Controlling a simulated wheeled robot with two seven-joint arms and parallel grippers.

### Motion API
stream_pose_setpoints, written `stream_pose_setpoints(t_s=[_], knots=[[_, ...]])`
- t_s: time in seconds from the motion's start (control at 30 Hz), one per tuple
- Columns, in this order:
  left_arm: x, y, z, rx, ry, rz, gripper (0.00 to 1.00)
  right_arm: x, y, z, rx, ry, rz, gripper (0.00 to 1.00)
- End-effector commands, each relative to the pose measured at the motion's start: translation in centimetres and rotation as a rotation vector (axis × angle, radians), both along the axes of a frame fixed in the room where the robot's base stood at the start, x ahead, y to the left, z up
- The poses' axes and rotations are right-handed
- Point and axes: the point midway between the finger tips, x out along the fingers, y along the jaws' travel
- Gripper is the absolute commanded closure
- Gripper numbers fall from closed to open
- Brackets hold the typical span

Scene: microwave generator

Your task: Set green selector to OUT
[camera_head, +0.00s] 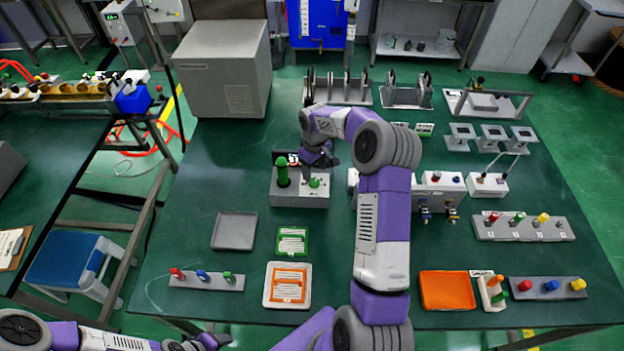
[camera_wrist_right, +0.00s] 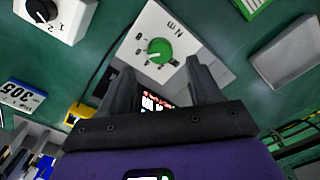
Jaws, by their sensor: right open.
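A round green knob (camera_head: 315,183) sits on the top of a grey box (camera_head: 300,199), with small dark markings around it. In the right wrist view the knob (camera_wrist_right: 160,51) shows a pale pointer line, and I cannot read an OUT mark. My right gripper (camera_head: 318,160) is above and just behind the knob, pointing down at the box. In the wrist view its two fingers (camera_wrist_right: 160,78) are apart, with nothing between them, and the knob lies beyond their tips. My left gripper (camera_head: 208,341) is low at the bottom left, far from the box; its jaws are unclear.
A tall green cylinder (camera_head: 283,172) stands on the same box, close left of the knob. A dark display with red digits (camera_wrist_right: 157,102) lies behind it. A grey tray (camera_head: 234,230) is in front left. A black dial (camera_wrist_right: 41,10) sits on a neighbouring white unit.

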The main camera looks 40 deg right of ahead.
Motion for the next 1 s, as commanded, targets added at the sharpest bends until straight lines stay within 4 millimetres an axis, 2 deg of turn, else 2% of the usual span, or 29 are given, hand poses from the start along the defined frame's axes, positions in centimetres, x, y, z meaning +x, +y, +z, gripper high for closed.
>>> stream_pose_setpoints(t_s=[0.1, 0.3, 0.47, 0.7, 1.0], knots=[[0.0, 0.0, -0.1, 0.000, 0.000, 0.000, 0.42, -0.1, 0.0, -2.2, 0.002, 0.003, 0.001, 0.37], [0.0, 0.0, -0.3, 0.000, 0.000, 0.000, 0.42, -0.1, 0.0, -4.8, 0.001, 0.003, 0.000, 0.37], [0.0, 0.0, -0.4, 0.000, 0.000, 0.000, 0.42, 0.0, 0.0, -5.5, 0.000, 0.000, 0.000, 0.37], [0.0, 0.0, -0.4, 0.000, 0.000, 0.000, 0.42, 0.0, 0.0, -5.6, 0.000, 0.000, 0.001, 0.37], [0.0, 0.0, -0.4, 0.000, 0.000, 0.000, 0.42, 0.0, 0.0, -5.6, 0.000, 0.000, 0.001, 0.83]])
